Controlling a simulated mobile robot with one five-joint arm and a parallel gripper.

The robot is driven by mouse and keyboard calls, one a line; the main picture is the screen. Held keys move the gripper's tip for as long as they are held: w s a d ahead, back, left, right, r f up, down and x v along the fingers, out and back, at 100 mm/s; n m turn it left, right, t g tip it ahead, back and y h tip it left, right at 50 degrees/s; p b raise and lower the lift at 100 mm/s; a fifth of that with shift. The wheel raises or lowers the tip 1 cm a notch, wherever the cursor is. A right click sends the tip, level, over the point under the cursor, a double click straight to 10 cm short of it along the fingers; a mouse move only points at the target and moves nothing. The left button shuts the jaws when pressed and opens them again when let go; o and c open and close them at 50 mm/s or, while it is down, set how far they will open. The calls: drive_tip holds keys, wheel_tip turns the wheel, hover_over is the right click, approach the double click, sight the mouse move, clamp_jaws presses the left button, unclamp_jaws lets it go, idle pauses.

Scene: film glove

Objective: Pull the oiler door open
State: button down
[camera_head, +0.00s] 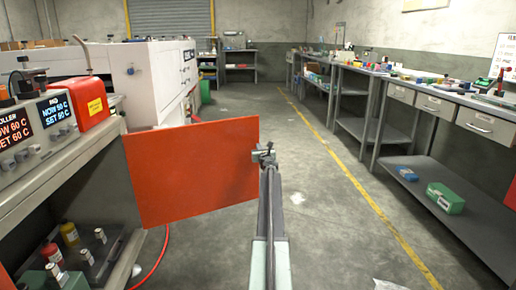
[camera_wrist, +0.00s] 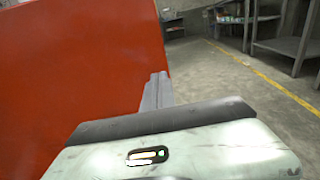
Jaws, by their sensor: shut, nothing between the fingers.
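The oiler door is a flat orange-red panel (camera_head: 190,170). In the head view it stands swung out from the machine's side into the aisle, left of my arm. I cannot tell whether the fingers touch the door.
Long workbenches (camera_head: 400,90) line the right. A red hose (camera_head: 155,262) lies below the door.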

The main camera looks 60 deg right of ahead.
drive_tip(key=s+a, duration=0.6)
drive_tip(key=s, duration=0.6)
drive_tip(key=shift+a, duration=0.4)
